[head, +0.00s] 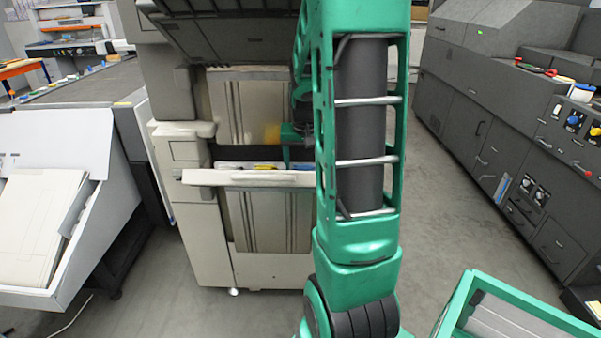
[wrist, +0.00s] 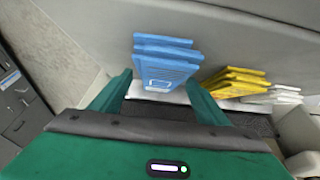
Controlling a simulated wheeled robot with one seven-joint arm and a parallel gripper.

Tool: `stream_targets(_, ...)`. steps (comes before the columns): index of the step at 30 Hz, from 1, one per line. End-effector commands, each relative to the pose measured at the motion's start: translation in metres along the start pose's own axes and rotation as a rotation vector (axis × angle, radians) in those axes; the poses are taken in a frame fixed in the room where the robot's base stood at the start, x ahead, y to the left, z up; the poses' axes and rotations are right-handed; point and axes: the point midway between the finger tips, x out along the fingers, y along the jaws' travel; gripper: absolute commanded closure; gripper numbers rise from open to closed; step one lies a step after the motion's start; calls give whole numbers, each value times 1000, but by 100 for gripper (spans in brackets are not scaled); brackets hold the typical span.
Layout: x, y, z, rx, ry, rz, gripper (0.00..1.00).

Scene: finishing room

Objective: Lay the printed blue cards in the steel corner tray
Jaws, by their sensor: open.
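Several blue cards (wrist: 166,64) lie in a fanned stack on the machine's light shelf in the wrist view. They show only as a thin blue strip (head: 230,165) in the head view. My gripper (wrist: 160,84) is open, with one green finger on each side of the near end of the blue stack. I cannot tell whether the fingers touch it. In the head view my gripper (head: 287,158) is at the shelf, partly hidden by my arm. I cannot make out the steel corner tray for sure.
Yellow cards (wrist: 236,82) and white cards (wrist: 285,95) lie right of the blue ones. The beige machine (head: 205,240) holds the shelf (head: 250,178). A green-rimmed box (head: 463,300) with grey slats inside is at lower right. Dark cabinets (head: 490,120) line the right; floor between is clear.

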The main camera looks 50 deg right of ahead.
Motion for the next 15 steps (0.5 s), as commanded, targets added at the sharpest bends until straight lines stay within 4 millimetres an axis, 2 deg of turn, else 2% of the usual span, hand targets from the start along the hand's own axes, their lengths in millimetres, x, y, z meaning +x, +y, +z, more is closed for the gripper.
stream_targets(15,4,0,1,0,0,0,31)
